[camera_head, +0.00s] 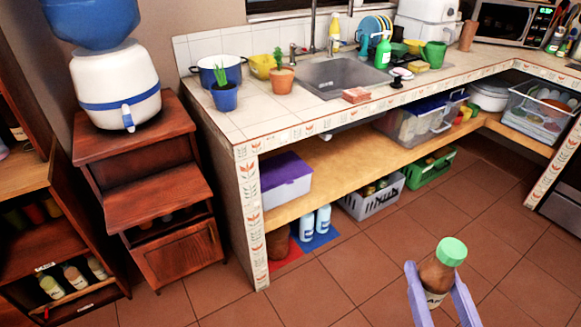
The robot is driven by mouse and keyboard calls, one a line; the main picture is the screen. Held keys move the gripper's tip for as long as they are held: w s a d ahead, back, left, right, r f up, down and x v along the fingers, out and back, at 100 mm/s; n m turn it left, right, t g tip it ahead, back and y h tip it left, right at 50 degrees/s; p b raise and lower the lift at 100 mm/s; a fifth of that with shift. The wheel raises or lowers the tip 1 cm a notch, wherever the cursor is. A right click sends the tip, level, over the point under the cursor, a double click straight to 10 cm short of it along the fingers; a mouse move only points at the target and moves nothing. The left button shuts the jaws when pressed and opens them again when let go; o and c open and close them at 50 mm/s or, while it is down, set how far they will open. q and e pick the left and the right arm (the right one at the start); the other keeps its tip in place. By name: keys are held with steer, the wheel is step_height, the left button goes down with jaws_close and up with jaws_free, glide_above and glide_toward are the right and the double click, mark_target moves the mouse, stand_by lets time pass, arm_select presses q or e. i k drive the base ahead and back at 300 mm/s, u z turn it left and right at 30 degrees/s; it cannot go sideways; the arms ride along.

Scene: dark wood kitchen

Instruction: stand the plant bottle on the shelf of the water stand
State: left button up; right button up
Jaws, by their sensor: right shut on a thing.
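The plant bottle (438,272), brown with a mint-green cap and a pale label, is held upright at the bottom right. My right gripper (435,280) is shut on it, with one pale lilac finger on each side. The bottle appears in front of the tiled floor, away from any shelf. The water stand (140,140) is dark reddish wood at the left, with a white and blue water dispenser (117,88) on top. Its shelf (155,197) is a lower wooden step; a dark open compartment (160,222) lies below it, its contents unclear. My left gripper is not in view.
A tiled counter (250,120) with a sink and potted plants runs rightward from the stand. A cabinet with bottles (60,285) stands at the far left. The floor (345,275) between bottle and stand is mostly clear.

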mark_target(183, 185)
steer(key=u, duration=1.55)
steer(key=i, duration=1)
steer(key=u, duration=0.05)
